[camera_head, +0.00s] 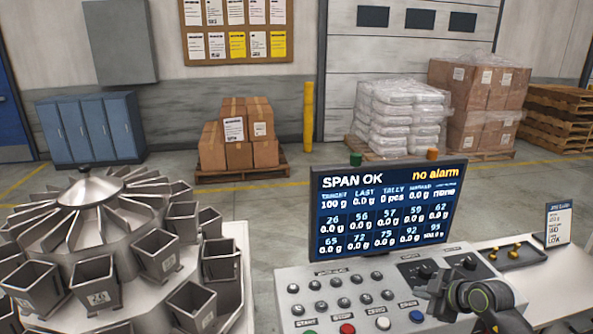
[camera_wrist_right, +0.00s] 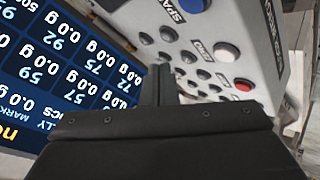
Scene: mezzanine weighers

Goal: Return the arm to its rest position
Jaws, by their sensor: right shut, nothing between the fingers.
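My right gripper (camera_head: 436,298) is over the right part of the grey control panel (camera_head: 272,283), near its blue button and knobs. Its fingers are together with nothing between them. In the right wrist view the shut fingers (camera_wrist_right: 160,84) point toward the panel's buttons; I cannot tell whether they touch the panel. The right forearm comes in from the lower right. My left gripper is not in view.
A screen (camera_head: 390,208) reading "SPAN OK" and "no alarm" stands behind the panel. A multi-bucket weigher (camera_head: 90,205) fills the left. A dark tray (camera_head: 515,257) with small yellow pieces and a sign (camera_head: 558,224) stand at right. Pallets of boxes and sacks stand far behind.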

